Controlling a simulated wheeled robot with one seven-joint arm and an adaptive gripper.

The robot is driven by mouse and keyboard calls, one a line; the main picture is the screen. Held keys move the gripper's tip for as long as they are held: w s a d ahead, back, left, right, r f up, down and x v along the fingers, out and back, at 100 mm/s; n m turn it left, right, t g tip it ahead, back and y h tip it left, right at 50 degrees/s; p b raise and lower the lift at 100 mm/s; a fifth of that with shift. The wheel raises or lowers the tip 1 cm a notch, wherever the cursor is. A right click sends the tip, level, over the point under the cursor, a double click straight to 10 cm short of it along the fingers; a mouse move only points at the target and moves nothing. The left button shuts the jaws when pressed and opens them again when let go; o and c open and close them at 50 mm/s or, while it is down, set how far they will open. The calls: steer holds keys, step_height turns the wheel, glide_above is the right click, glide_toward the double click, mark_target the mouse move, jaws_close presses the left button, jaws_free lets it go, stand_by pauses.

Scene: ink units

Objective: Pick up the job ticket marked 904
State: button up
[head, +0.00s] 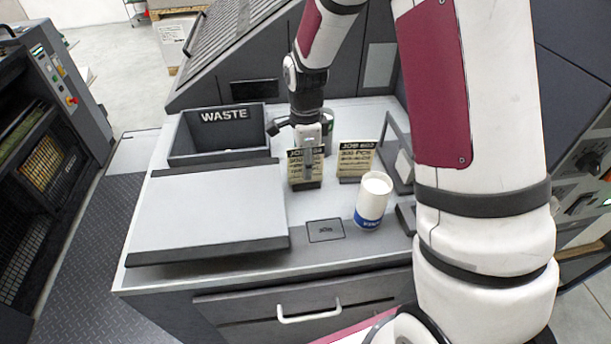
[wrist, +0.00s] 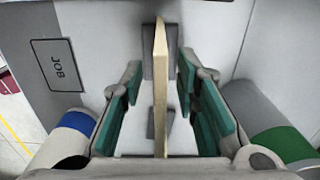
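A cream job ticket (head: 297,173) stands upright in a dark holder on the grey worktop. Its heading begins with JOB, but my gripper covers the number. My gripper (head: 307,160) points down over this ticket. In the wrist view the ticket (wrist: 160,90) shows edge-on between the green finger pads, which are apart, with a gap on both sides. A second ticket (head: 357,158) stands in its own holder to the right; its heading looks like JOB 802 or 902, too blurred to be sure.
A white bottle with a blue band (head: 373,200) stands in front right. A container with a green band (wrist: 285,145) is on the other side. The flat plate marked JOB (head: 325,230) lies in front. The WASTE bin (head: 222,158) and a grey raised panel (head: 210,210) are left.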

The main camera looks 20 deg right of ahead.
steer(key=shift+f, duration=0.1)
stand_by(0.3)
jaws_close()
